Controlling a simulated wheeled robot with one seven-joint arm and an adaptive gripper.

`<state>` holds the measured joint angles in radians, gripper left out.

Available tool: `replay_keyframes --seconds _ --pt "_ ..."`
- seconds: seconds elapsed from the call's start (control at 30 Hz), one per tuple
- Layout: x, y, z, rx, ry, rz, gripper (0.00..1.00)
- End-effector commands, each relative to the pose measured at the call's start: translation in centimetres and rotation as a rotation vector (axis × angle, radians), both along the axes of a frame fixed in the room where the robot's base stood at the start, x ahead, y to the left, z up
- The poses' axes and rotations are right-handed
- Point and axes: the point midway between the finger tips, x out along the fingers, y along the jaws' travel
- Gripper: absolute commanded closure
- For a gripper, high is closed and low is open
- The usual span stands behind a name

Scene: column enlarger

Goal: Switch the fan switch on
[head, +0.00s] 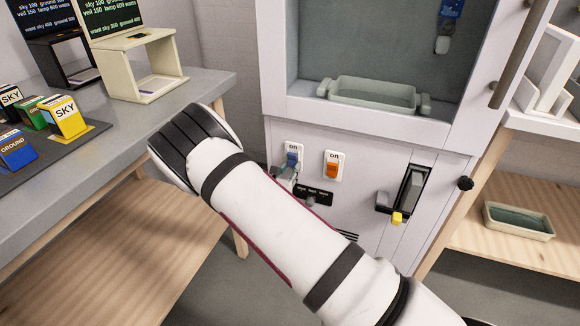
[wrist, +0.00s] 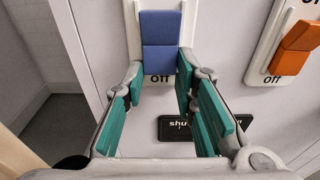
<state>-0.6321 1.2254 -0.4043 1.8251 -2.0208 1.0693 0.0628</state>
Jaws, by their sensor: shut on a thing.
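A blue rocker switch (head: 293,158) on a white plate is on the pale cabinet front, with "on" printed above it. In the wrist view the blue rocker (wrist: 161,40) is straight ahead, with "off" below it. An orange rocker switch (head: 332,170) is to its right, and it also shows at the right edge of the wrist view (wrist: 296,47). No name on either plate is readable, so I cannot tell which is the fan switch by label. My gripper (wrist: 159,82), with green finger pads, is shut on the lower part of the blue rocker, one fingertip at each side.
A black label strip (head: 314,193) is below the switches. A black lever with a yellow tip (head: 397,218) is to the right. Above is a recess with a grey-green tray (head: 372,95). A grey table (head: 205,85) with boxes stands at the left.

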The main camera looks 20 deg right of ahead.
Motion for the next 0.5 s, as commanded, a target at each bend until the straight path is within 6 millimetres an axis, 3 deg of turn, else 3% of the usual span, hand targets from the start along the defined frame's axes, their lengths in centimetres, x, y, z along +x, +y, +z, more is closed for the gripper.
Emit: replay_keyframes --seconds 0.5 --pt "-0.54 0.25 1.11 0.163 0.225 -0.001 1.0"
